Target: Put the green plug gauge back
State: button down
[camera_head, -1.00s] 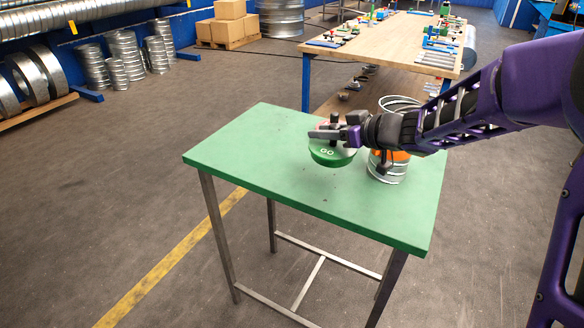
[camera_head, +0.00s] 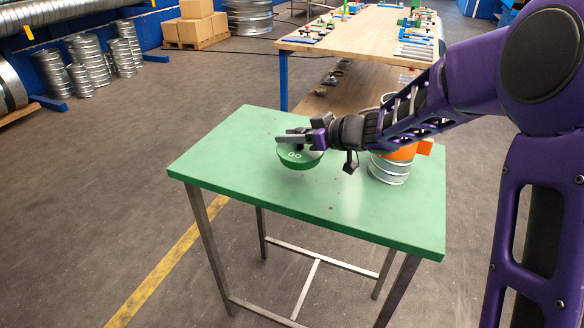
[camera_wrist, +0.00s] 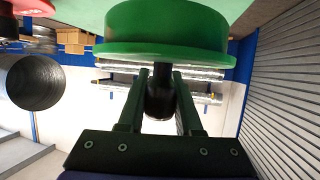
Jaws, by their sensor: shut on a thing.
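The green plug gauge (camera_head: 300,158) is a thick green disc marked GO, held over the green-topped table (camera_head: 225,181). My gripper (camera_head: 292,138) is shut on its handle. In the wrist view the jaws (camera_wrist: 160,78) close on the black handle (camera_wrist: 160,100), and the green disc (camera_wrist: 165,28) is at the top. I cannot tell whether the disc touches the tabletop. A red thing (camera_wrist: 32,7) shows at the upper left of the wrist view.
A metal spiral duct piece (camera_head: 388,172) with an orange part (camera_head: 403,151) stands on the table right of the gauge, partly behind my arm. A wooden workbench (camera_head: 352,37) with tools stands behind. The table's left and front surface is clear.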

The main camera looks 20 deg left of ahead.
aim_at(317, 159)
jog(key=shift+f+b, duration=0.95)
jog(key=shift+f, duration=2.2)
jog(key=shift+f, duration=0.1)
jog(key=c, duration=0.6)
grip_release()
jog(key=shift+f, duration=0.1)
jog(key=shift+r, duration=0.2)
jog(key=p+v, duration=0.2)
jog(key=v, duration=0.8)
jog(key=shift+s+d+r+p, duration=0.1)
jog(key=shift+d+p, duration=0.15)
jog(key=shift+p, duration=0.05)
jog(key=shift+s+d+r, duration=0.15)
jog(key=shift+s+d, duration=0.15)
jog(key=shift+d, duration=0.35)
jog(key=shift+w+r, duration=0.1)
